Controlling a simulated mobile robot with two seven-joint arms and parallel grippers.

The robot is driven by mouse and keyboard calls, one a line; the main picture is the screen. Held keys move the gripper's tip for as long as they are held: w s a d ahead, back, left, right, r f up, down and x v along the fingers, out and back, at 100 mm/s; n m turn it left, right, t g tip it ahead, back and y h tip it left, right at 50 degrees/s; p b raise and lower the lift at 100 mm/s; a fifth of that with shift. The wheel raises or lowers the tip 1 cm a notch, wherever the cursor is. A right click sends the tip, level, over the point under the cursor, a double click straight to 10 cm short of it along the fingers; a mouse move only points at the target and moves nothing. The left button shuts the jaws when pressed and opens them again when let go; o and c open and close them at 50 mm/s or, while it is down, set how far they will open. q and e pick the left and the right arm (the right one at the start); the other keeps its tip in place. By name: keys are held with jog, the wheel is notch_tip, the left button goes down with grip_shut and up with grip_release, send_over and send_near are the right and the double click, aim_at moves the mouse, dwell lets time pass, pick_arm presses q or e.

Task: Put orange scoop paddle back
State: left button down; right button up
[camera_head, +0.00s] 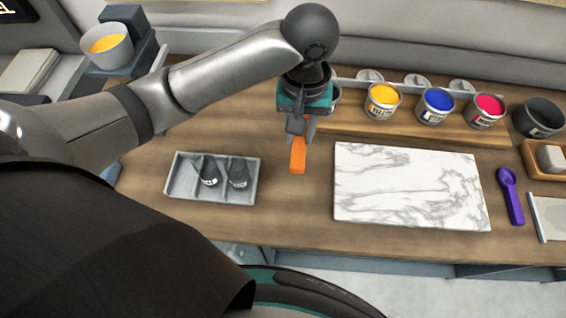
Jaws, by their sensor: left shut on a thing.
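The orange scoop paddle (298,157) shows as an orange handle hanging below my left gripper (301,130). The gripper is shut on it and holds it over the wooden table, between the grey tray and the marble slab. The scoop's other end is hidden by the gripper. A grey tray (180,188) at the left of the table holds two dark pieces with pale labels. A purple scoop (511,196) lies at the right of the marble slab. My right gripper is not in view.
The marble slab (410,188) fills the table's middle. Yellow (382,101), blue (435,106) and red (485,111) ink cans stand on a raised wooden shelf behind it. A dark pot (539,118) and a wooden box (545,166) stand at right. Bare wood lies between tray and slab.

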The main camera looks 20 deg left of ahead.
aim_at(295, 183)
pick_arm(q)
notch_tip(295, 183, down, 20)
jog(key=b, duration=0.3)
jog(key=shift+r, duration=0.15)
jog(key=c, duration=0.7)
grip_release()
jog(key=shift+o, duration=0.2)
notch_tip(295, 183, up, 12)
jog(key=p, duration=0.2)
